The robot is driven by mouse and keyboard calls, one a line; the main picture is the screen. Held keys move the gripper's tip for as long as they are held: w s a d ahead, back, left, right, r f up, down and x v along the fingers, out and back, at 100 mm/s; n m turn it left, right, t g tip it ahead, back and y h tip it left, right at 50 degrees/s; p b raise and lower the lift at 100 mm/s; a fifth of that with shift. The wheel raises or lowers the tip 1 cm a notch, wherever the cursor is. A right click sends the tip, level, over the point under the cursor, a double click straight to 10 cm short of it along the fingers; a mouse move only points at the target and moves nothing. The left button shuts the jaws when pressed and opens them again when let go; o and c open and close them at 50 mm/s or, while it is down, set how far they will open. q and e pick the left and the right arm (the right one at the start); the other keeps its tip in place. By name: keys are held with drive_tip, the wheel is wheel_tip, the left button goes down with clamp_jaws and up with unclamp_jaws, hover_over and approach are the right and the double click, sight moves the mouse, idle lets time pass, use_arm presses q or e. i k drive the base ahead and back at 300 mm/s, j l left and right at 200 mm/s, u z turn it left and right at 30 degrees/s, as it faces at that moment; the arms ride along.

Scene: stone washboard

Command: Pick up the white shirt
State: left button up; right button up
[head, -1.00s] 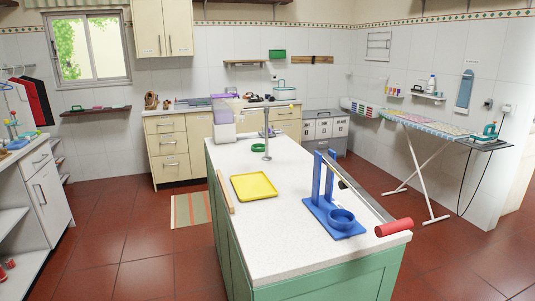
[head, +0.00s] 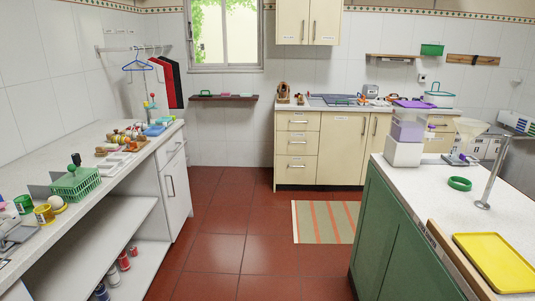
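A rail (head: 128,48) on the left wall holds hanging garments. A pale, whitish garment (head: 155,82) hangs there, seen at a narrow angle against the white tiles, so its outline is hard to make out; it may be the white shirt. A black garment (head: 176,82) and a red one (head: 166,85) hang at its right. A blue hanger (head: 138,66) hangs at its left and looks empty. Neither of my grippers shows in the head view.
A white counter (head: 60,135) with a green basket (head: 76,183) and small items runs along the left. A green island (head: 385,235) stands at the right. Between them lies open red floor (head: 220,240) with a striped mat (head: 325,222). Drawers (head: 297,145) stand at the back.

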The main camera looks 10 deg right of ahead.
sight(380, 101)
drive_tip(key=i+z, duration=0.15)
drive_tip(key=i, duration=0.9)
drive_tip(key=i+j+z, duration=0.15)
drive_tip(key=i, duration=0.9)
drive_tip(key=i+z, duration=0.1)
drive_tip(key=i, duration=0.5)
drive_tip(key=i+z, duration=0.1)
drive_tip(key=i, duration=0.45)
drive_tip(key=i+j+z, duration=0.1)
drive_tip(key=i, duration=0.5)
drive_tip(key=i+j+z, duration=0.1)
drive_tip(key=i+j, duration=0.15)
drive_tip(key=i, duration=0.3)
